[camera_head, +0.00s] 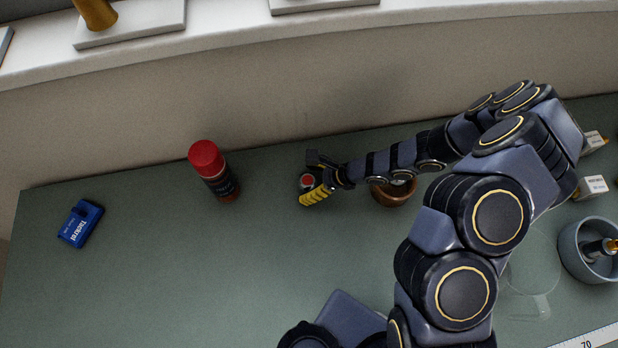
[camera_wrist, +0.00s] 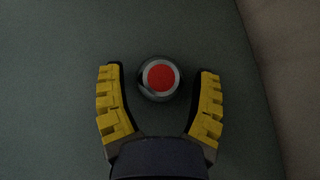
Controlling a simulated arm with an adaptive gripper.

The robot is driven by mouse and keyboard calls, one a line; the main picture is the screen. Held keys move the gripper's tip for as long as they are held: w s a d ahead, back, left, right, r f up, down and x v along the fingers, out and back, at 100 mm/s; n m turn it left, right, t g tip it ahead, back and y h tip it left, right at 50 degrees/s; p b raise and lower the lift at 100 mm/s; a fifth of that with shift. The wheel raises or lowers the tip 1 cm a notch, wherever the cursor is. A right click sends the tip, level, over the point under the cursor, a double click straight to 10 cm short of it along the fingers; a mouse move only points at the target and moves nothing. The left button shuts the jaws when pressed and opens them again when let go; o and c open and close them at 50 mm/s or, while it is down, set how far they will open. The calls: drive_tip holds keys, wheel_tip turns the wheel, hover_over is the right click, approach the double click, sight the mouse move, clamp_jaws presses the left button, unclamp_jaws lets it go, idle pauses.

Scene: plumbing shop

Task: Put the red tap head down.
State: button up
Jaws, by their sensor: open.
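The red tap head (camera_wrist: 160,77), a round dark-grey piece with a red disc on top, stands on the green bench. It lies between and slightly beyond the yellow fingers of my gripper (camera_wrist: 158,98) in the wrist view, with a gap on each side. In the head view the tap head (camera_head: 306,181) is partly hidden by my gripper (camera_head: 314,194), which is at the bench near the back wall. My gripper is open and holds nothing.
A red-capped bottle (camera_head: 215,170) stands left of my gripper, and a blue box (camera_head: 81,223) lies farther left. A wooden bowl (camera_head: 393,194) sits under my arm. A grey-blue round container (camera_head: 590,250) and small white boxes (camera_head: 592,187) are at the right. The bench's left middle is clear.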

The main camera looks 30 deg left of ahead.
drive_tip(key=shift+r, duration=0.2)
drive_tip(key=v, duration=1.2)
